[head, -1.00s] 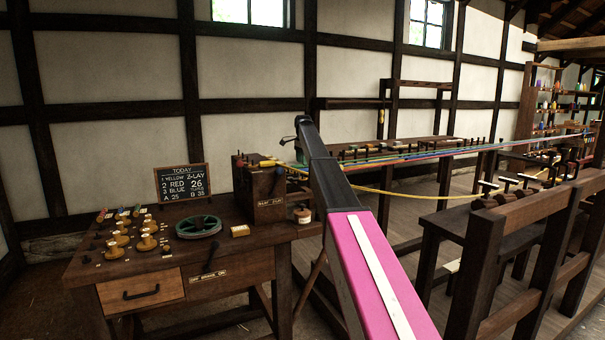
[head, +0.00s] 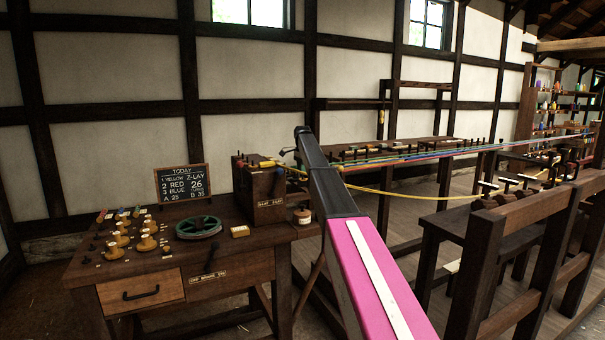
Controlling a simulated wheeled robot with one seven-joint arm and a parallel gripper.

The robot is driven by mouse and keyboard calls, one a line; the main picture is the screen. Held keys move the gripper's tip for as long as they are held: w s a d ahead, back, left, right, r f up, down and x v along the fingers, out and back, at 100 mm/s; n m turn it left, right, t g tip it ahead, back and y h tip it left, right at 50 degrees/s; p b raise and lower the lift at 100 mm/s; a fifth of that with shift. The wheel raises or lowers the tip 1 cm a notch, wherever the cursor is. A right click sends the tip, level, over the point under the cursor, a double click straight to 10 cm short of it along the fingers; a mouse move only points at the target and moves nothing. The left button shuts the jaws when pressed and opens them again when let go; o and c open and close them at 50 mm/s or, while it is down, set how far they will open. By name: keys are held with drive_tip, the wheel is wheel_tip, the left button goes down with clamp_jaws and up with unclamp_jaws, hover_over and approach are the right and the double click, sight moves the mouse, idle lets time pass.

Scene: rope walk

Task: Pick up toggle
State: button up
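I cannot tell for certain which thing is the toggle. Small pegs and coloured pieces (head: 137,211) stand at the left of the wooden workbench (head: 150,268), beside several pale wooden knobs (head: 147,243). My arm reaches from the bottom centre up past the right side of the bench. My gripper is not visible; only the arm links show, so its opening and anything in it are hidden.
A green reel (head: 198,228), a pale block (head: 240,231) and a dark wooden box (head: 259,190) sit on the bench. A chalkboard (head: 182,182) stands behind. Coloured strands (head: 450,152) stretch right from behind my arm. A wooden rail (head: 530,210) stands at right.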

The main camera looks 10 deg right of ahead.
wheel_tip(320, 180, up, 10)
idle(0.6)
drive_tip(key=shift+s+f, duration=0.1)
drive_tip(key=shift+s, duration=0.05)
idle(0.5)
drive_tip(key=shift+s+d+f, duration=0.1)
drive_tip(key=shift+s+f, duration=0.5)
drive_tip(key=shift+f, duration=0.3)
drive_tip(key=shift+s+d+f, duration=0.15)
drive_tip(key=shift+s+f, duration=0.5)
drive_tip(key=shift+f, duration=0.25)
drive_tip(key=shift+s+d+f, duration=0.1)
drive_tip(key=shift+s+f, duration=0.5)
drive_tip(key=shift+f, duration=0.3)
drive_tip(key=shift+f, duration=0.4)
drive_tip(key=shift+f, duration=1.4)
